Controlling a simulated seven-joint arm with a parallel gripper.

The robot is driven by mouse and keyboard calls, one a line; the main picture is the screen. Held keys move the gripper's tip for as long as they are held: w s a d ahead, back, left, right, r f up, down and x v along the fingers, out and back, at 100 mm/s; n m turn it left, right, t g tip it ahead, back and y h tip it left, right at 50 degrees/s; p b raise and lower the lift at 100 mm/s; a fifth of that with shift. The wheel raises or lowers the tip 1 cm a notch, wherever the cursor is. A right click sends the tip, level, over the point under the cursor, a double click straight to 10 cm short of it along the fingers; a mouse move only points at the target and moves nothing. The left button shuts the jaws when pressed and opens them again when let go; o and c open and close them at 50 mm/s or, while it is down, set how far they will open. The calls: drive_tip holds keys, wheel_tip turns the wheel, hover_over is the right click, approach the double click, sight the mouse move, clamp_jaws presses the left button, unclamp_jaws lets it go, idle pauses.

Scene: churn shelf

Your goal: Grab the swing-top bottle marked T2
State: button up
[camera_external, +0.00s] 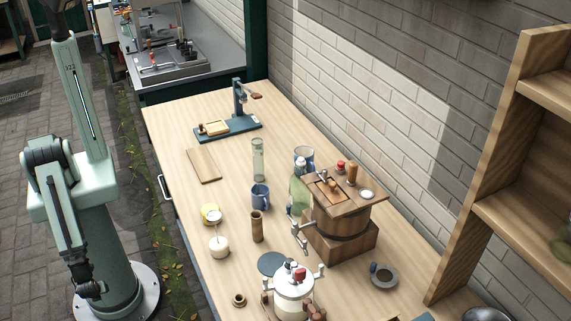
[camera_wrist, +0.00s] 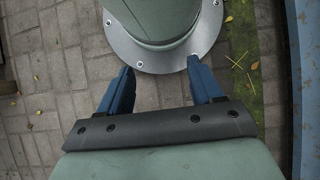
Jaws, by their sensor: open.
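A green glass bottle (camera_external: 299,194) stands on the wooden table, partly hidden by the wooden churn (camera_external: 342,213) at its right. A tall clear glass vessel (camera_external: 258,158) stands farther back, left of it. I cannot read a T2 mark on either, nor make out a swing-top clearly. My gripper (camera_external: 90,290) hangs low beside my base, off the table's left side and far from both. In the wrist view my gripper (camera_wrist: 160,66) is open, with two blue fingers apart and nothing between them. No bottle shows in that view.
A blue mug (camera_external: 260,196), a brown cylinder (camera_external: 257,227), a white candle-like jar (camera_external: 219,247) and a white-lidded crank churn (camera_external: 293,283) crowd the table's middle and front. A wooden shelf (camera_external: 479,215) stands at right. The table's back left holds a board (camera_external: 203,165) and clear space.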

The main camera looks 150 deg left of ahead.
drive_tip(key=w+a+r+t, duration=0.2)
drive_tip(key=w+a+r, duration=0.2)
drive_tip(key=w, duration=0.7)
drive_tip(key=w+a+r+t+y, duration=0.1)
drive_tip(key=w+a+r+t, duration=0.15)
drive_tip(key=w, duration=0.85)
drive_tip(key=w+a+r+t, duration=0.2)
drive_tip(key=w+a+r, duration=0.2)
drive_tip(key=w, duration=0.7)
drive_tip(key=w+a+r+t+y, duration=0.1)
drive_tip(key=w+a+r+t, duration=0.1)
drive_tip(key=w+a+r, duration=0.65)
drive_tip(key=w+a+r+n+t+y, duration=0.1)
drive_tip(key=w+a+r, duration=0.35)
drive_tip(key=r, duration=0.65)
drive_tip(key=w+a+r+t+y, duration=0.1)
drive_tip(key=w+a+r+t, duration=0.1)
drive_tip(key=w+a+r, duration=0.55)
drive_tip(key=a+r+n, duration=0.2)
drive_tip(key=a+r, duration=0.5)
drive_tip(key=r, duration=0.6)
drive_tip(key=n+g+y, duration=0.1)
drive_tip(key=n, duration=0.7)
approach(299, 158)
drive_tip(key=x, duration=0.5)
drive_tip(key=shift+w+f, duration=0.25)
drive_tip(key=shift+w, duration=0.15)
drive_tip(key=shift+s+x, duration=0.2)
drive_tip(key=shift+x, duration=2.5)
drive_tip(key=shift+a, duration=0.1)
